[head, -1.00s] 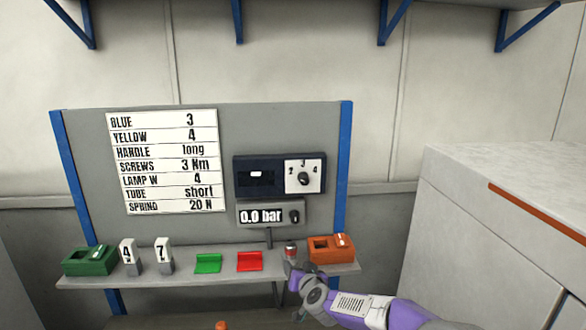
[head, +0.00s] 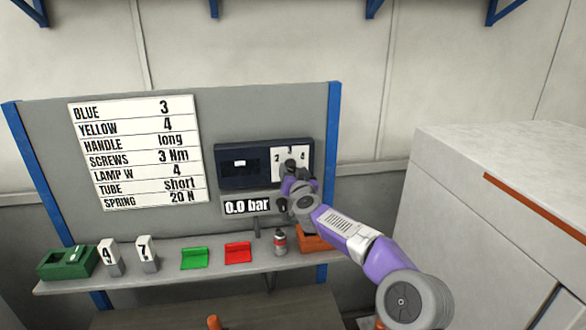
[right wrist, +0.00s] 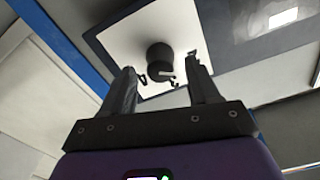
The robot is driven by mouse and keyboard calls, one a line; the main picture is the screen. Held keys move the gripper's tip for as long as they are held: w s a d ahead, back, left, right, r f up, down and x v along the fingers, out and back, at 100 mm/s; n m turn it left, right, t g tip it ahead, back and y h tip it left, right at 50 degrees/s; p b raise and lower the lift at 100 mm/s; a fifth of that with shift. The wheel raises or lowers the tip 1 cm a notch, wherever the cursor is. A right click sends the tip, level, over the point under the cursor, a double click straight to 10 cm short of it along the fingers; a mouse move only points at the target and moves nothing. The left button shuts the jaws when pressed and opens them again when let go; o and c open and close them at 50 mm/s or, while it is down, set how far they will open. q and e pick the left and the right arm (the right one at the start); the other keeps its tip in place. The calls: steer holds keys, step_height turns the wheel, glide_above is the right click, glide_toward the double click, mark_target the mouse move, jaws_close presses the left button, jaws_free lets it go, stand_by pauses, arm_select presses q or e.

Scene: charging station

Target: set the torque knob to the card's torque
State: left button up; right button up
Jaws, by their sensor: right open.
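The card (head: 137,152) on the panel reads "SCREWS 3 Nm". The torque knob is a round black knob on a white dial plate (head: 303,157) marked 2, 3 and 4, right of a dark display. My right gripper (head: 292,172) is in front of the plate and mostly hides the knob in the head view. In the right wrist view the black knob (right wrist: 160,57) lies between and just beyond the two fingertips of the open right gripper (right wrist: 161,66), with a gap on each side. The knob's pointer direction is unclear. My left gripper is not in view.
A "0.0 bar" display (head: 247,206) sits below the dial, near my arm. The shelf holds a green box (head: 67,262), number blocks 4 and 7, green and red holders, a small can (head: 280,242) and an orange box (head: 314,240). A white cabinet (head: 490,220) stands right.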

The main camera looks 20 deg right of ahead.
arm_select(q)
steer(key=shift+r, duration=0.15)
arm_select(e)
steer(key=shift+w, duration=0.35)
steer(key=c, duration=1)
steer(key=shift+c, duration=0.2)
